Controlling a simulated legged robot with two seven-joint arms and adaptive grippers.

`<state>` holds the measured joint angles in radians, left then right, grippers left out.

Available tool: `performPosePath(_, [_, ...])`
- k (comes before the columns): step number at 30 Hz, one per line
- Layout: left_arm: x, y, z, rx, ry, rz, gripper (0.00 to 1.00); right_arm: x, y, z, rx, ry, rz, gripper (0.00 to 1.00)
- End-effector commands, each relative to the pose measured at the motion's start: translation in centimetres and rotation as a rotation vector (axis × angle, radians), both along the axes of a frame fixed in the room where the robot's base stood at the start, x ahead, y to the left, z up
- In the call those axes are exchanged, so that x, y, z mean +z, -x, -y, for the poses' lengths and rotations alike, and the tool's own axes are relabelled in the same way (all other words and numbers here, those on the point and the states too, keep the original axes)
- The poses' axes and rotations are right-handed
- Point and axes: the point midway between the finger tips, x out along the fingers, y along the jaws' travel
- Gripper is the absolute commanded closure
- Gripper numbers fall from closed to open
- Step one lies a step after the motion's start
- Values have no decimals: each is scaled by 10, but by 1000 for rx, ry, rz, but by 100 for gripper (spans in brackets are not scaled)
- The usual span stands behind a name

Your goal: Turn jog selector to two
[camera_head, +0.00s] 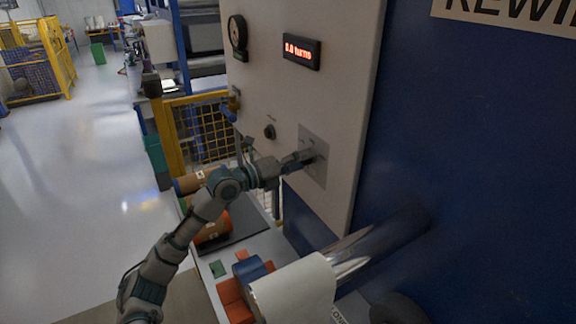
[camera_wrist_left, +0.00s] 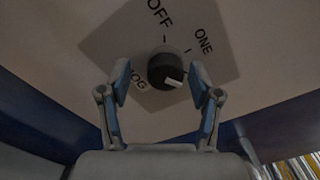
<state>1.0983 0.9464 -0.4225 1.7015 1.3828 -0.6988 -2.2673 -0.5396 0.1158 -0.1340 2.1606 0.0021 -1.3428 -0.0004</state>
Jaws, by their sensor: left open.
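The jog selector is a round black knob (camera_wrist_left: 163,69) with a white pointer mark, on a grey plate (camera_wrist_left: 110,45) lettered OFF, ONE and JOG. The pointer mark faces the lower right, towards my right-hand finger in the wrist view. No TWO label is readable. In the head view the plate (camera_head: 318,174) is on the pale machine panel, and my gripper hides the knob. My left gripper (camera_head: 303,157) is open, with one finger on each side of the knob. In the wrist view gaps show between both fingers and the knob. My right gripper is out of view.
A small black knob (camera_head: 270,131) is left of the plate. A red-lit turns display (camera_head: 302,51) and a round gauge (camera_head: 237,32) are above. A shiny roller (camera_head: 385,243) and white film roll (camera_head: 297,291) lie below. Yellow mesh fencing (camera_head: 200,130) stands behind.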

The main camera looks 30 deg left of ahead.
Motion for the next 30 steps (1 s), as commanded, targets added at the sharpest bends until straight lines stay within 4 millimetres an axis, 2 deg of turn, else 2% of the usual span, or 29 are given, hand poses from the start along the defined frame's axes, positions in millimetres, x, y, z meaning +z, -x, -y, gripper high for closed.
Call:
performPosePath(13, [-5, 76, -49, 2, -3, -9, 36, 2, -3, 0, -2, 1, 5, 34])
performPosePath(21, [-5, 94, -59, 0, 0, -8, 36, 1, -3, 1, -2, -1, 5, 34])
performPosePath(30, [-3, 97, -60, 0, -1, -5, 36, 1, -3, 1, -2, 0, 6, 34])
